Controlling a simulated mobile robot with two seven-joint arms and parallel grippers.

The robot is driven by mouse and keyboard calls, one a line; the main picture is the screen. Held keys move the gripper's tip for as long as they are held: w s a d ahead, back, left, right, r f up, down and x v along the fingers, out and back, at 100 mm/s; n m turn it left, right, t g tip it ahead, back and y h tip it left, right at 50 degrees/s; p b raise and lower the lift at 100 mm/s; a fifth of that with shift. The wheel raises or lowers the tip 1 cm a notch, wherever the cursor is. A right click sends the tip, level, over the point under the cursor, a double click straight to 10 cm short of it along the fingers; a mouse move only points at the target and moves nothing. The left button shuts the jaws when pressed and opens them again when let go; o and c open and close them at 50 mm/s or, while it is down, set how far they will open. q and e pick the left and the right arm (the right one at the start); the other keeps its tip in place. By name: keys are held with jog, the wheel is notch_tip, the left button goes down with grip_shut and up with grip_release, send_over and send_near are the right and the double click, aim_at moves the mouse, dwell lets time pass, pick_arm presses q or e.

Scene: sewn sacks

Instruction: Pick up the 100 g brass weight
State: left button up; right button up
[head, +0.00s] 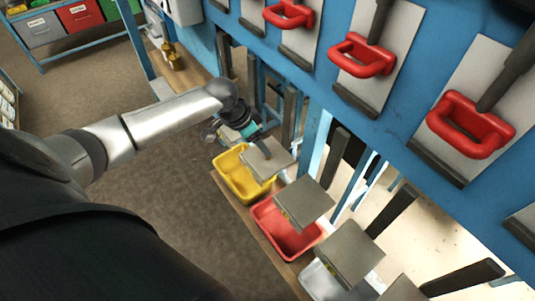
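Brass-coloured weights (175,61) stand close together on a wooden ledge at the upper left of the head view. They are small here, and I cannot read which one is 100 g. My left arm comes in from the left, and its gripper (262,150) is above the yellow bin, beside a grey plate. It is well apart from the brass weights, to their lower right. Its fingers are small and partly hidden, so I cannot tell whether they are open or shut. My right gripper is not in view.
A yellow bin (232,177) and a red bin (277,232) stand in a row under grey plates (304,201). A blue frame (400,110) with red handles (362,56) fills the right. Coloured crates (80,14) stand at the upper left. Open floor lies at left.

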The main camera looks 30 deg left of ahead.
pick_arm(q)
jog(key=shift+b+x, duration=0.35)
jog(key=shift+x, duration=2.45)
jog(key=shift+a, duration=0.15)
jog(key=shift+c, duration=0.4)
grip_shut()
